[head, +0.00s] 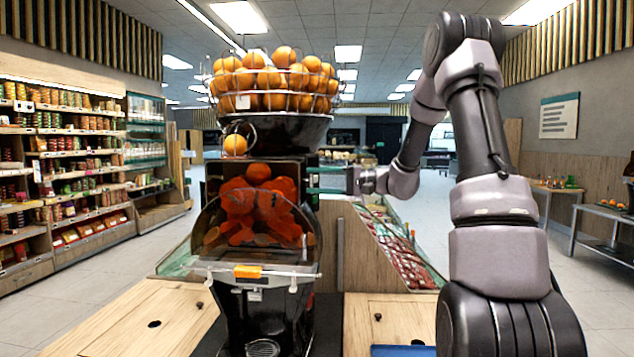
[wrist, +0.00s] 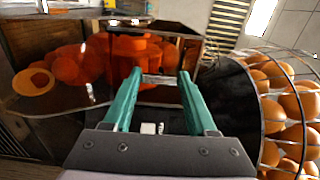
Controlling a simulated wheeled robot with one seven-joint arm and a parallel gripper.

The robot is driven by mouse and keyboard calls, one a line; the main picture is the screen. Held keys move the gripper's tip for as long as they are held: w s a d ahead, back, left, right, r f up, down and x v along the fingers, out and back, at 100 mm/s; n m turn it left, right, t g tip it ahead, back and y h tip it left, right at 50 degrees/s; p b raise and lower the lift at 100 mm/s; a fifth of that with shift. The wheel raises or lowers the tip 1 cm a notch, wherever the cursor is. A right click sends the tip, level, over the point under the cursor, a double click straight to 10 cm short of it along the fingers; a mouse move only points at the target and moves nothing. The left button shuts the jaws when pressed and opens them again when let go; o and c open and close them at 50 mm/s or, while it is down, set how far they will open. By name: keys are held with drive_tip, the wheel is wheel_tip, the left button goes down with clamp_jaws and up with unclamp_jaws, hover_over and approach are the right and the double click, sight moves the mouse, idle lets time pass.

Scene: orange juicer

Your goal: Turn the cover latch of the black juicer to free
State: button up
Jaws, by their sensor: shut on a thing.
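The black juicer (head: 270,132) stands on the counter in the head view, with red-orange pressing parts (head: 258,210) behind a clear, curved front cover (head: 308,258). My gripper (head: 314,180) reaches in from the right, level with the upper part of the cover, at the juicer's right side. In the wrist view my gripper's two teal fingers (wrist: 160,76) stand on either side of a small pale grey piece, apparently the cover latch (wrist: 158,79), and are shut on it. The latch's angle is hard to tell, and in the head view it cannot be made out.
A wire basket of oranges (head: 262,98) sits on top of the juicer and lies close to my gripper at the right of the wrist view. An orange tab (head: 248,271) is on the juicer's lower front. The wooden counter (head: 150,318) runs underneath; a display case (head: 395,250) stands behind.

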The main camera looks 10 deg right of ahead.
idle(0.3)
drive_tip(key=o, duration=1.4)
drive_tip(key=shift+c, duration=0.2)
drive_tip(key=shift+d, duration=0.1)
drive_tip(key=v, duration=1)
drive_tip(key=shift+s+d, duration=0.15)
drive_tip(key=shift+d, duration=0.15)
